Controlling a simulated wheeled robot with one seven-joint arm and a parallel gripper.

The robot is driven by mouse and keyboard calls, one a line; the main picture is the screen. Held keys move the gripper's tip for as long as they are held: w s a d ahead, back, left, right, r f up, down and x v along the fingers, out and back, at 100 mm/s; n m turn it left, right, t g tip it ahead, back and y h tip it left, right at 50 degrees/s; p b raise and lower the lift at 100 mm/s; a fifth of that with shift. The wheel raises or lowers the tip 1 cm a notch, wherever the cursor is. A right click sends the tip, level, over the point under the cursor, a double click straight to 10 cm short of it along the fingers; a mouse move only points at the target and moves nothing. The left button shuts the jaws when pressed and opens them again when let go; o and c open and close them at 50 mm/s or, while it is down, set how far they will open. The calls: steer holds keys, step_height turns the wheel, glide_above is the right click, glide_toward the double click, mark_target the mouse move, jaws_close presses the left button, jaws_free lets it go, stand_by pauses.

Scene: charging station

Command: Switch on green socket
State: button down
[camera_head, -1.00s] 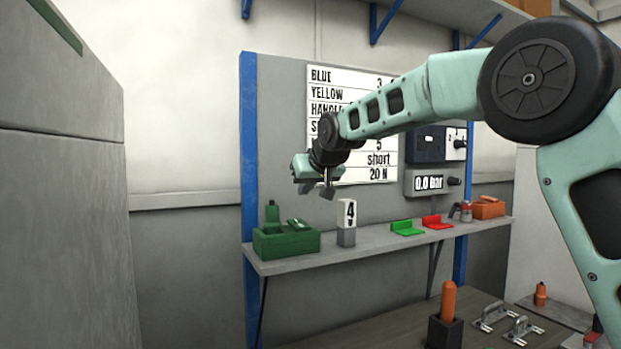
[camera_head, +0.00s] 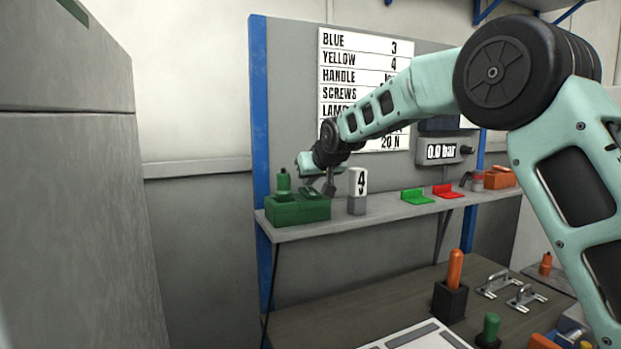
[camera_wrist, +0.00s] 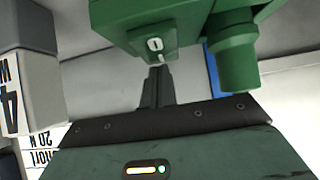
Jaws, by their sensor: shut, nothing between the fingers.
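The green socket (camera_head: 285,212) is a box at the left end of the shelf, with a green cylindrical part (camera_head: 283,181) at its back left. In the wrist view the socket (camera_wrist: 125,25) fills the top, with its cylindrical part (camera_wrist: 237,60) to the right. A small switch (camera_wrist: 155,48) with a "0" and a bar mark shows on its face. My gripper (camera_head: 328,190) is beside the socket's right side; in the wrist view its fingers (camera_wrist: 156,75) are shut, with tips just below the switch. I cannot tell whether they touch it.
A grey block with a "4" counter (camera_head: 357,203) stands close to the right of the socket. Further right on the shelf (camera_head: 385,218) lie a green bracket (camera_head: 417,196), a red bracket (camera_head: 447,191) and an orange box (camera_head: 499,179). A tall grey cabinet (camera_head: 70,200) is on the left.

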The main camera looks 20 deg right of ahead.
steer(key=shift+w+r+p, duration=0.1)
steer(key=shift+p, duration=0.4)
steer(key=shift+g+p, duration=0.4)
steer(key=shift+p, duration=0.25)
steer(key=shift+f+b, duration=0.4)
steer(key=shift+s+d+r+b, duration=0.1)
steer(key=shift+s+r+b, duration=0.1)
steer(key=shift+s+b, duration=0.45)
steer(key=shift+s, duration=0.1)
